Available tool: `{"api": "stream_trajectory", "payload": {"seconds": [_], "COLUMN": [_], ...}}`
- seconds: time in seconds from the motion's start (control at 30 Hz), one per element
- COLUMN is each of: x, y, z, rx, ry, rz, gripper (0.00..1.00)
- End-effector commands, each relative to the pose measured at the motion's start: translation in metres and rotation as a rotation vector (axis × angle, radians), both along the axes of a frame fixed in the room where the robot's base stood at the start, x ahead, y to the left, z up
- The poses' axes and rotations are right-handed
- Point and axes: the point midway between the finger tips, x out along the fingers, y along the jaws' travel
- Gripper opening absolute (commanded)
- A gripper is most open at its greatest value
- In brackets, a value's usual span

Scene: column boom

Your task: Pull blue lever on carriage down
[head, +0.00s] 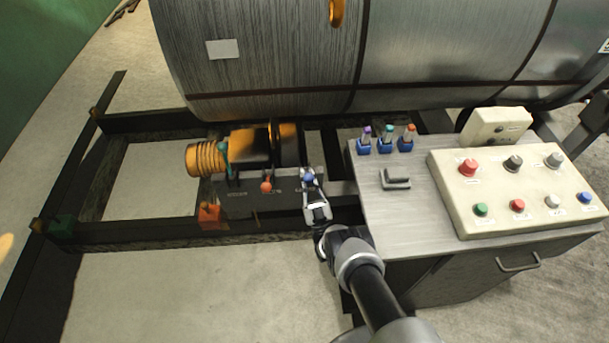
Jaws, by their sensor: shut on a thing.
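The carriage's dark lever block (247,200) sits in the middle of the head view, below the large metal drum. It carries a green-knobbed lever (224,150) at its left, a red-knobbed lever (266,187) in the middle and the blue lever (309,178) at its right end. My gripper (313,192) reaches up from below and is shut on the blue lever. The blue knob shows just above the fingertips. The fingers hide the lever's shaft, so its exact angle cannot be told.
A grey cabinet (400,222) stands close at the right of my arm. It bears a button panel (515,187), several blue holders with coloured-top items and a metal bracket (395,179). The large drum (270,50) is behind. Dark rails (150,233) run left; floor at lower left is clear.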

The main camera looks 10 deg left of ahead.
Motion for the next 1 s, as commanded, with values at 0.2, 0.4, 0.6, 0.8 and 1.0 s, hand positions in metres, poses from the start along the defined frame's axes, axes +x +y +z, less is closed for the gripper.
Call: {"api": "stream_trajectory", "payload": {"seconds": [0.2, 0.4, 0.6, 0.8, 1.0], "x": [-0.001, -0.001, -0.001, -0.001, -0.001], "y": [0.001, 0.001, 0.001, 0.000, 0.012], "z": [0.006, 0.006, 0.005, 0.004, 0.006], "rx": [0.009, 0.009, 0.008, 0.006, -0.001], "ry": [-0.017, -0.018, -0.015, -0.011, 0.016], "rz": [0.005, 0.004, 0.004, 0.002, 0.003], "gripper": [0.00, 0.21, 0.29, 0.29, 0.29]}}
